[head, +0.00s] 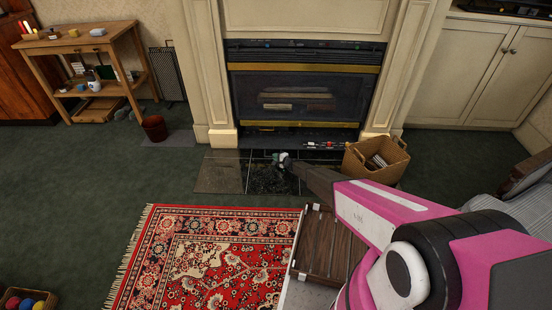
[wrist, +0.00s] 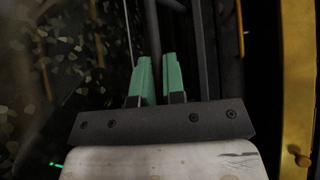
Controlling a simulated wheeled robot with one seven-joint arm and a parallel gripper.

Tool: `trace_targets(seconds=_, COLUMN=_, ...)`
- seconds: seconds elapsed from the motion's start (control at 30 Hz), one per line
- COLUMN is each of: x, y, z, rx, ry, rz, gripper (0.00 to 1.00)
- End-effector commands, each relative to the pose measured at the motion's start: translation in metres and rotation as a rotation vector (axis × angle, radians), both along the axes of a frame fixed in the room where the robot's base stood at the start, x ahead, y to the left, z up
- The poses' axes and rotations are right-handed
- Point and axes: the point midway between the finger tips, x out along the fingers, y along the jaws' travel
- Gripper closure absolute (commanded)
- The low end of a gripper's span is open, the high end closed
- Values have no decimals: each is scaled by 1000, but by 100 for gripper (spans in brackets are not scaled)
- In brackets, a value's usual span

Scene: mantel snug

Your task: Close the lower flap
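The fireplace insert (head: 305,90) stands at the top middle of the head view, with a brass strip (head: 290,125) along its bottom. Below that strip is a dark low band (head: 320,142) with small coloured parts showing; I take this as the lower flap's place. The flap's own outline and angle are too dark to tell. My gripper (head: 284,160) is low in front of this band, just above the hearth. In the wrist view my gripper's green fingers (wrist: 159,80) are close together with a narrow dark gap. Whether something thin is between them is unclear. Brass trim (wrist: 300,90) runs along the right.
A wicker basket (head: 376,158) stands on the hearth right of my gripper. Hearth tiles (head: 219,172) lie to the left. A red rug (head: 210,255) and a dark wooden slatted piece (head: 328,246) are nearer. The green carpet (head: 85,180) left is mostly clear.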

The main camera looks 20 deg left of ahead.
Motion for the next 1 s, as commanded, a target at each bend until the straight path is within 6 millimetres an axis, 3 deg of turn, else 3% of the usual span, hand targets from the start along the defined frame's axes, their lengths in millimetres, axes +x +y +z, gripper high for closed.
trace_targets(seconds=0.37, x=-1, y=0, z=8, rx=-9, ry=37, rz=1, gripper=100)
trace_targets(seconds=1.0, x=13, y=2, z=80, rx=-113, ry=455, rz=1, gripper=100)
